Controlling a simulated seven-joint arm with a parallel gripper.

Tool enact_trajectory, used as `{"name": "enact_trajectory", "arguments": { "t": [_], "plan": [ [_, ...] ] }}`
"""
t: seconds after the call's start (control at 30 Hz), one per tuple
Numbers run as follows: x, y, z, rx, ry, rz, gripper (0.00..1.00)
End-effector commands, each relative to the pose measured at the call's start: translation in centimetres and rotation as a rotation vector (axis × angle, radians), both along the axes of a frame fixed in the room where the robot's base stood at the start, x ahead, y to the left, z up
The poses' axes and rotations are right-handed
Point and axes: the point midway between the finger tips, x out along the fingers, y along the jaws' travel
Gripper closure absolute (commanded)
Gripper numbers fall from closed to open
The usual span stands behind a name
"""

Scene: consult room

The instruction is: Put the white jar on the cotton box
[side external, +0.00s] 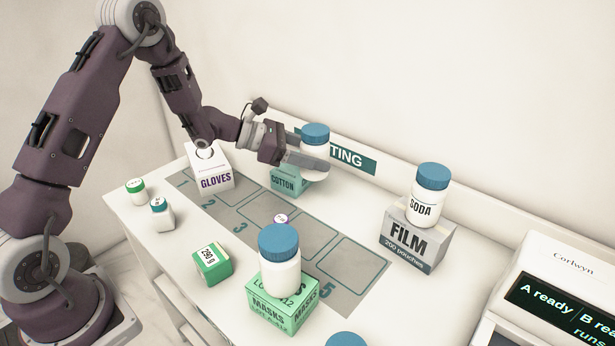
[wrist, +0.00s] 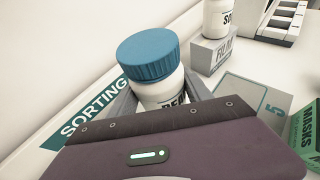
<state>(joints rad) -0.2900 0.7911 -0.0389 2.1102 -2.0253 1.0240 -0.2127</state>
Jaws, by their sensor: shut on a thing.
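A white jar with a ribbed blue lid (side external: 315,135) is between the fingers of my gripper (side external: 316,153), which is shut on it. The jar is upright in the side view. It also shows in the wrist view (wrist: 155,60), with dark lettering partly hidden by my gripper. The green and white cotton box (side external: 284,181) is at the back of the counter, directly below my gripper and the jar in the side view. The fingers cover part of its top, so I cannot tell whether the jar's base touches it. The cotton box is hidden in the wrist view.
A gloves box (side external: 212,178) stands left of the cotton box. Another blue-lidded jar marked SODA (side external: 428,200) stands on the film box (side external: 408,246). A similar jar (side external: 279,262) stands on the masks box (side external: 282,308). The grey numbered mat (side external: 258,222) in front is mostly clear.

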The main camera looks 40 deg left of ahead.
Motion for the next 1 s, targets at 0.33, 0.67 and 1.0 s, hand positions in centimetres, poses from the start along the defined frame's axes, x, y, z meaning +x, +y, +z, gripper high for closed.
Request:
{"name": "enact_trajectory", "arguments": {
  "t": [0.33,0.67,1.0],
  "plan": [
    [5.4,10.2,4.7,-0.009,-0.009,0.333,0.85],
    [5.7,11.0,-1.1,-0.015,-0.005,0.361,0.85],
    [5.7,11.0,-5.0,-0.014,-0.009,0.360,0.85]
  ]
}}
